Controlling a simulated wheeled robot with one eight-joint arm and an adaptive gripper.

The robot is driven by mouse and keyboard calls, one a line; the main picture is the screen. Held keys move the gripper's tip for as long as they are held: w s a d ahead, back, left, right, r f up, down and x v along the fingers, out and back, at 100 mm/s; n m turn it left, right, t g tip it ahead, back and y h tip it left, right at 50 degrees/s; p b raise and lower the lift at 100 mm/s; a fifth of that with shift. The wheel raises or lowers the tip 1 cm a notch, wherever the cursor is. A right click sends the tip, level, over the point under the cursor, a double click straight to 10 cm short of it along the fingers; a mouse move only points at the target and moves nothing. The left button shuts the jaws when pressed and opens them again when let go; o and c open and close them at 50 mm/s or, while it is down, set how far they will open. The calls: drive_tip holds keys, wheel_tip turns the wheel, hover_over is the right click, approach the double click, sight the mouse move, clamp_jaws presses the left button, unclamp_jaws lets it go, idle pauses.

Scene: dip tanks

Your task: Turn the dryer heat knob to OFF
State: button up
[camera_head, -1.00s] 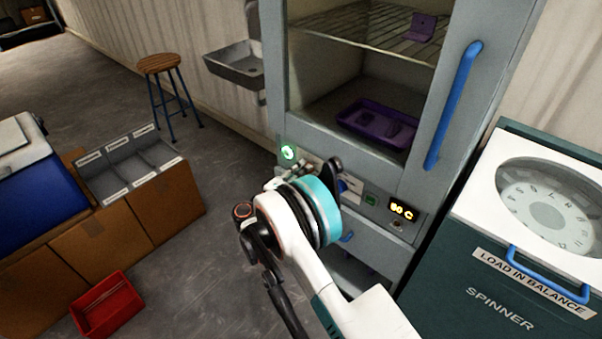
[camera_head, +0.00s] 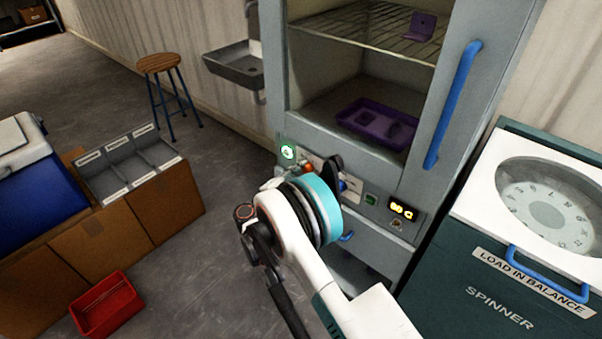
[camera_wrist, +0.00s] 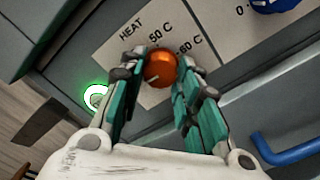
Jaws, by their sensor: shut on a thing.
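The orange heat knob (camera_wrist: 161,66) sits on the dryer's control panel, between the fingers of my gripper (camera_wrist: 160,74) in the wrist view. The gripper is shut on it. A short pale mark shows low on the knob. The heat label (camera_wrist: 150,32) reads HEAT, 50 C and 60 C; no OFF mark is visible, and the lower part of the dial is covered by the fingers. In the head view the knob (camera_head: 308,168) shows small beyond my wrist. The dryer (camera_head: 276,85) has a lit display (camera_head: 402,210), its digits blurred.
A green-lit round button (camera_wrist: 96,97) is close left of the fingers. A blue knob (camera_wrist: 275,4) and blue handle (camera_wrist: 287,150) are to the right. The spinner (camera_head: 480,255) stands right of the dryer. Open floor (camera_head: 215,230) lies left of my arm.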

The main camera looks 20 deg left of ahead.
drive_tip(key=shift+n, duration=0.6)
drive_tip(key=o, duration=1.1)
drive_tip(key=v, duration=1.2)
